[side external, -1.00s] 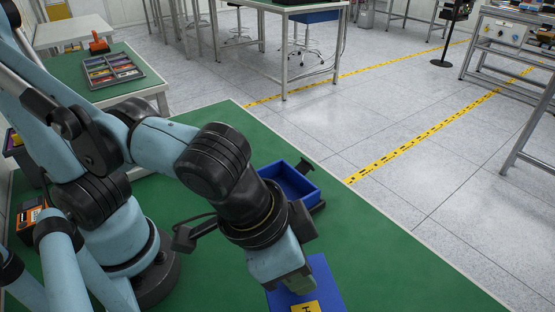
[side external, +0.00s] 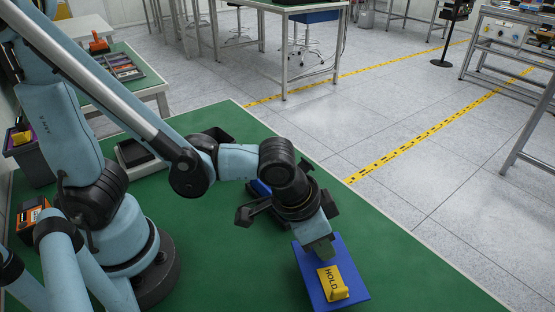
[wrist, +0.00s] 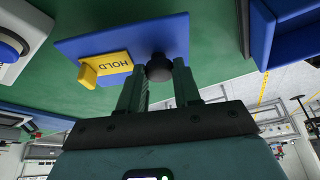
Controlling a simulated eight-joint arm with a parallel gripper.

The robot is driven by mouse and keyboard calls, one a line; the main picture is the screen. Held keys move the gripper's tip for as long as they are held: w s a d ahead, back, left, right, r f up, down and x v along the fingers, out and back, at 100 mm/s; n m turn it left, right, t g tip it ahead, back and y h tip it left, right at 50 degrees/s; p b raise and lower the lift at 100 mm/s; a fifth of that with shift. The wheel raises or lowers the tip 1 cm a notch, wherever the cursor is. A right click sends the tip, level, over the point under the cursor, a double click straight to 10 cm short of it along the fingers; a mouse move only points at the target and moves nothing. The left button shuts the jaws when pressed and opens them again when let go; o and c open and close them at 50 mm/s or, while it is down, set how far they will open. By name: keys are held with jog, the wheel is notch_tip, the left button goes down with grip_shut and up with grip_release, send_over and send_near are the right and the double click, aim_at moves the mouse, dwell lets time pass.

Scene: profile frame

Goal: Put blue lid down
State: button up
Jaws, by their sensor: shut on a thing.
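The blue lid (side external: 352,272) is a flat square plate with a yellow HOLD tag (side external: 335,282) on it. It also shows in the wrist view (wrist: 172,33), with its tag (wrist: 108,66) and a round black knob (wrist: 159,68). My gripper (side external: 320,250) is at the lid's far edge in the side view. In the wrist view my gripper (wrist: 158,75) has its fingers on either side of the knob and is shut on it. I cannot tell whether the lid touches the table. The blue box (side external: 261,188) is mostly hidden behind my arm; its wall shows in the wrist view (wrist: 262,35).
The green table (side external: 410,260) is clear to the right of the lid, up to its right edge. A pale device with a dark top (side external: 138,155) and a grey bin (side external: 32,155) stand at the back left. A pale device with a blue round part (wrist: 15,45) shows in the wrist view.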

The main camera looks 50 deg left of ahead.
jog(key=shift+f, duration=1.35)
jog(key=o, duration=1.1)
jog(key=shift+f, duration=0.1)
jog(key=shift+v, duration=6)
jog(key=w+a+n+t, duration=0.1)
jog(key=a, duration=0.4)
jog(key=w+a+n+t+y, duration=0.1)
jog(key=w+a+n, duration=0.1)
jog(key=a, duration=0.3)
jog(key=w+a+n+t, duration=0.1)
jog(key=w+a, duration=0.1)
jog(key=a, duration=0.4)
jog(key=shift+r+y, duration=0.4)
jog(key=shift+d, duration=0.1)
